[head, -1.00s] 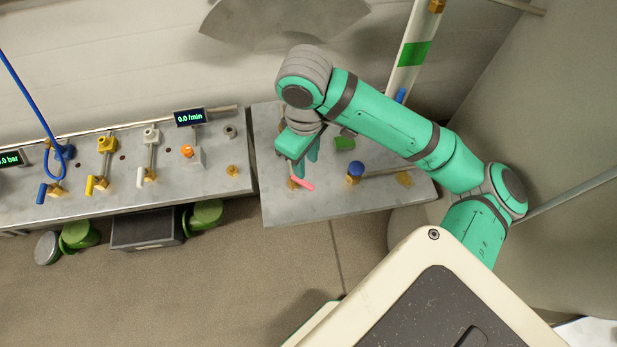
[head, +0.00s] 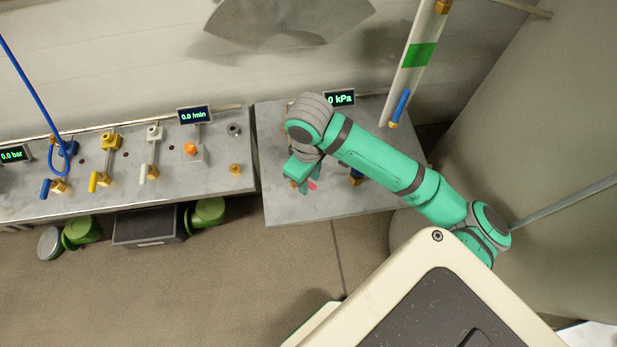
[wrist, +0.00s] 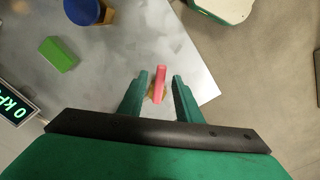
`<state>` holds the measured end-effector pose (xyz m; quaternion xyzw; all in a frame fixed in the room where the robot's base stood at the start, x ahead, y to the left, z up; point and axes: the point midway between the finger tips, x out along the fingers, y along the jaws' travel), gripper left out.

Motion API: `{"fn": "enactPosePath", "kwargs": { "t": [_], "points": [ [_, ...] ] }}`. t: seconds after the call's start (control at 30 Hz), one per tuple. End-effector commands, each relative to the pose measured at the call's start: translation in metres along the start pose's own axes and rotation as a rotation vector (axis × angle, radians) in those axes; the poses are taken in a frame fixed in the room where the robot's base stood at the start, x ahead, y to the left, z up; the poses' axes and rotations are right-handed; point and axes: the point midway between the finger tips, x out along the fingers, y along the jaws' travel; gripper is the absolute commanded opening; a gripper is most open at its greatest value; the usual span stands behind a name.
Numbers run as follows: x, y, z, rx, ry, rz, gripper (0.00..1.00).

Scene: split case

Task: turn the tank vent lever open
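A pink-red lever (wrist: 160,82) on a brass fitting stands near the corner of the right-hand grey bench. In the wrist view it lies between the two green fingers of my gripper (wrist: 160,76). The fingers are open, one on each side, with a visible gap on both sides of the lever. In the head view my gripper (head: 309,182) is low over the bench and a bit of the pink lever (head: 313,185) shows beside the fingers. The lever's base is mostly hidden by my gripper and arm. No label on the lever shows.
A blue round knob (wrist: 84,10) and a green block (wrist: 58,54) are on the same bench. A kPa display (head: 340,98) stands behind my arm. The left bench (head: 215,180) holds blue, yellow and white levers. Bare floor (head: 220,290) lies in front.

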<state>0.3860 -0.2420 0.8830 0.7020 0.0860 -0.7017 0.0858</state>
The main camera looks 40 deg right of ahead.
Motion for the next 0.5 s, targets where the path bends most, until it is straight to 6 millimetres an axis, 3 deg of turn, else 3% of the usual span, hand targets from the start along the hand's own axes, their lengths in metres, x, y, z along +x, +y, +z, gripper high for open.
{"fn": "enactPosePath", "kwargs": {
  "t": [0.03, 0.13, 0.17, 0.5],
  "points": [
    [-0.0001, 0.0000, 0.0000, 0.000, 0.000, 0.000, 0.26],
    [-0.0002, 0.0000, 0.0000, 0.000, 0.000, 0.000, 0.03],
    [-0.0002, 0.0000, 0.0000, 0.000, 0.000, 0.000, 0.00],
    [-0.0005, 0.0016, 0.0002, -0.028, -0.001, 0.001, 0.00]
  ]
}}
